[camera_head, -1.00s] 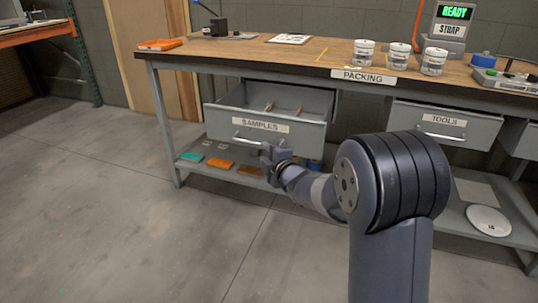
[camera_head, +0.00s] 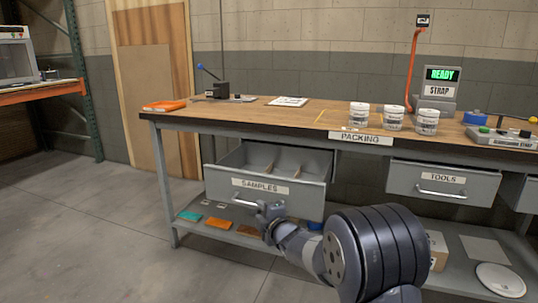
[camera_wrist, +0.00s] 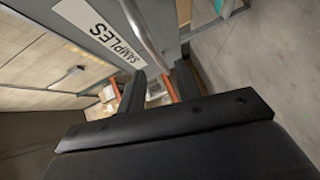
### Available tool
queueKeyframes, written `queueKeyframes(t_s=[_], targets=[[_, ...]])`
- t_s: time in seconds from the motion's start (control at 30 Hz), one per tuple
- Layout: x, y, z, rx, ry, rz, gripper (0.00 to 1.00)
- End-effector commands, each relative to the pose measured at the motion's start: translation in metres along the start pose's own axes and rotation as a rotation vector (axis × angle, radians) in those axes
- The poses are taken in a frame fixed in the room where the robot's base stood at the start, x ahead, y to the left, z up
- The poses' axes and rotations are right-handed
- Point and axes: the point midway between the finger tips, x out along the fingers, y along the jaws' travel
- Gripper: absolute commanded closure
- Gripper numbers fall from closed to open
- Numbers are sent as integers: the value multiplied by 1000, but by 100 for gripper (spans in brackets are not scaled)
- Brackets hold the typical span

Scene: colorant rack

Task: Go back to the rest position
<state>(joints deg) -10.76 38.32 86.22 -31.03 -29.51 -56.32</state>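The grey SAMPLES drawer (camera_head: 225,186) stands pulled out under the left part of the bench, with empty-looking compartments inside. My gripper (camera_head: 268,210) is low in front of it, near the right end of its bar handle (camera_head: 243,203). In the wrist view, my gripper's two dark fingers (camera_wrist: 162,75) stand apart, with a gap showing between them and nothing seen held. The SAMPLES label (camera_wrist: 103,31) and the handle (camera_wrist: 207,25) lie beyond the fingers. I cannot tell whether a finger touches the handle.
The TOOLS drawer (camera_head: 443,184) is at the right. The lower shelf (camera_head: 465,245) holds coloured pieces, a box (camera_head: 437,249) and a white disc. Floor at left is clear.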

Motion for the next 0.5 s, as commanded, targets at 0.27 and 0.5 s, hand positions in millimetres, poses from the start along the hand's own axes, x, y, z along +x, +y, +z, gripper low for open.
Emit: queueKeyframes(t_s=[0.27, 0.5], targets=[[40, -1, 0, 0, 2, 0, 68], [58, 0, 0, 0, 1, 1, 68]])
